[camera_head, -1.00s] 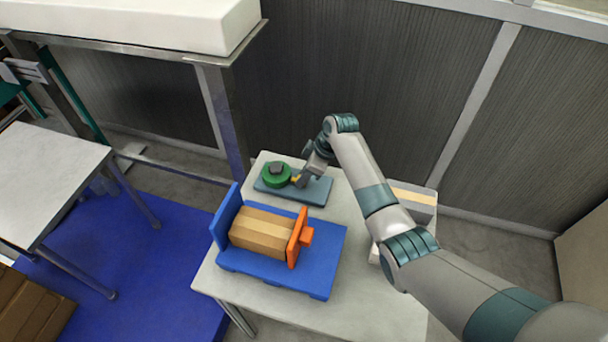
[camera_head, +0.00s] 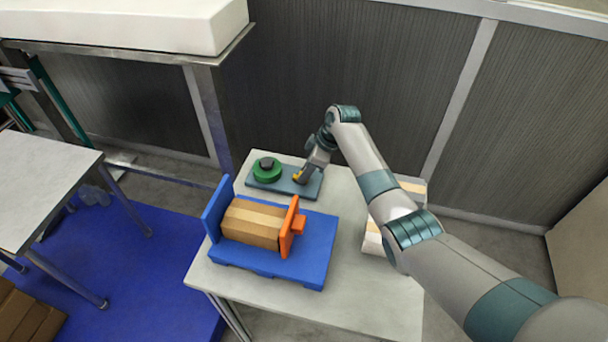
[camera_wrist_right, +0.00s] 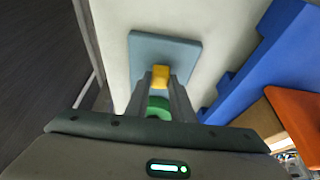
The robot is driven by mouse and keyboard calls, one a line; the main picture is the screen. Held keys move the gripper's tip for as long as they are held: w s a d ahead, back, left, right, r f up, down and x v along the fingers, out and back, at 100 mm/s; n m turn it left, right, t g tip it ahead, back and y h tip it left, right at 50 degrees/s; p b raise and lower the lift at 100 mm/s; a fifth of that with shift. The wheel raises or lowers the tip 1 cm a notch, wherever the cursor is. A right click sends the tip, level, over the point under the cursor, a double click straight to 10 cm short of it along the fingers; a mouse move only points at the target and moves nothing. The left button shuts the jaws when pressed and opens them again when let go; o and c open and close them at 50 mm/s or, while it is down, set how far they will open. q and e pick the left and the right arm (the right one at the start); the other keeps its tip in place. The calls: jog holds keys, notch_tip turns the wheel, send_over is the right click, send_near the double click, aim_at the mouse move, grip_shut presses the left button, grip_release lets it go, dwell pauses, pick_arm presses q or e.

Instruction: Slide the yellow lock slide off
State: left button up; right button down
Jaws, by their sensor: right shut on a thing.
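A green reel (camera_head: 265,175) with a dark knob on top sits on the left part of a grey-blue base plate (camera_head: 262,186) at the back of the white table. The yellow lock slide (camera_head: 298,178) is at the right part of the plate, apart from the reel. My right gripper (camera_head: 302,177) is shut on the yellow slide. My left gripper is not in view.
A blue tray (camera_head: 315,255) with orange end piece (camera_head: 289,228) holding brown boxes (camera_head: 253,222) stands in front of the plate. A light box (camera_head: 375,240) lies at right, partly behind my arm. The table's front right is clear.

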jog(key=c, duration=1.5)
grip_release()
jog(key=shift+d, duration=0.25)
jog(key=shift+r, duration=0.4)
pick_arm(q)
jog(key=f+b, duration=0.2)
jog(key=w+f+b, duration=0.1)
jog(key=b, duration=0.1)
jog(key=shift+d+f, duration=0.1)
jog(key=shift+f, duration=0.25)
pick_arm(e)
jog(key=v, duration=1.6)
jog(key=shift+s+d+r, duration=0.15)
jog(key=shift+d+r, duration=0.05)
jog(key=shift+r, duration=0.05)
